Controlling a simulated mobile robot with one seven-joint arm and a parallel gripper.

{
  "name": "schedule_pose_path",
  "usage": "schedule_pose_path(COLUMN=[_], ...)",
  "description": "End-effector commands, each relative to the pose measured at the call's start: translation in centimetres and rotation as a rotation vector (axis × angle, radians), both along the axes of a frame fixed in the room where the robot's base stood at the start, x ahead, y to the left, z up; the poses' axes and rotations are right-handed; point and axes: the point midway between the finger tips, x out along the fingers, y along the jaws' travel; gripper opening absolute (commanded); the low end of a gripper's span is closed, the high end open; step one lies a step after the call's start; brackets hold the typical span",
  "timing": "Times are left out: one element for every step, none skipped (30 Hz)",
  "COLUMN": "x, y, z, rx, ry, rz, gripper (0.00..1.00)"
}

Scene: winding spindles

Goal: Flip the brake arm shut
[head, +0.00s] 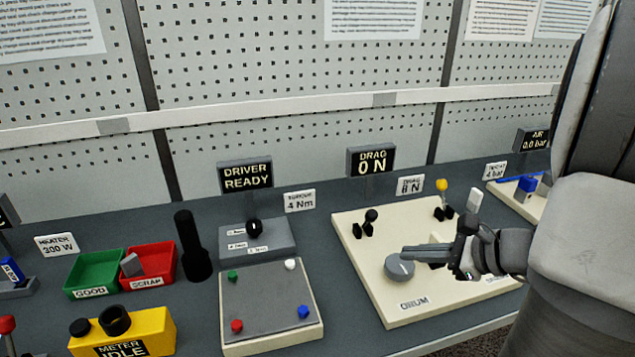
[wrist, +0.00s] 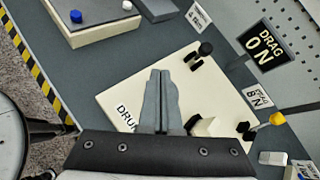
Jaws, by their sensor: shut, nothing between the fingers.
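The cream board (head: 350,245) marked DRUM carries a grey round knob or drum (head: 399,268) and two small levers. One lever has a yellow ball end (head: 441,186) on a black base at the back right. The other has a black ball end (head: 371,215) at the back left. No label marks the brake arm. In the wrist view the yellow-ended lever (wrist: 277,118) is right of my fingers and the black-ended one (wrist: 205,48) is up and right. My gripper (head: 404,250) is shut and empty over the board, apart from both levers. It hides part of the drum area.
A drag display (head: 370,161) reads 0 N behind the board; a small sign (head: 410,184) reads 8 N. A pale block (wrist: 204,127) stands close right of my fingers. A grey tray (head: 272,300) with coloured pegs lies left of the board.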

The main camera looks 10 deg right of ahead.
Motion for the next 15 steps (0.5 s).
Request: schedule_pose_path(x=[0.2,0.3,0.5,0.5,0.6,0.6,0.6,0.7,0.7,0.7,0.7,0.7,0.7,0.7,0.7], y=[-1.4,-2.2,-3.0,-3.7,-4.2,-4.9,-5.3,-5.7,-6.0,-6.2,-6.4,-6.5,-6.5,-6.6,-6.6], z=[-1.0,-1.2,-1.3,-1.5,-1.5,-1.6,-1.7,-1.7,-1.8,-1.8,-1.8,-1.8,-1.7,-1.7,-1.7], rx=[0.058,0.088,0.122,0.146,0.165,0.189,0.201,0.212,0.223,0.23,0.235,0.238,0.239,0.24,0.24], ry=[-0.011,-0.02,-0.033,-0.042,-0.05,-0.06,-0.066,-0.072,-0.078,-0.082,-0.085,-0.087,-0.089,-0.088,-0.088], rz=[-0.072,-0.109,-0.152,-0.182,-0.209,-0.239,-0.258,-0.274,-0.289,-0.298,-0.305,-0.31,-0.312,-0.312,-0.312], gripper=[0.0,0.0,0.0,0.0,0.0,0.0,0.0,0.0,0.0,0.0,0.0,0.0,0.0,0.0,0.0])
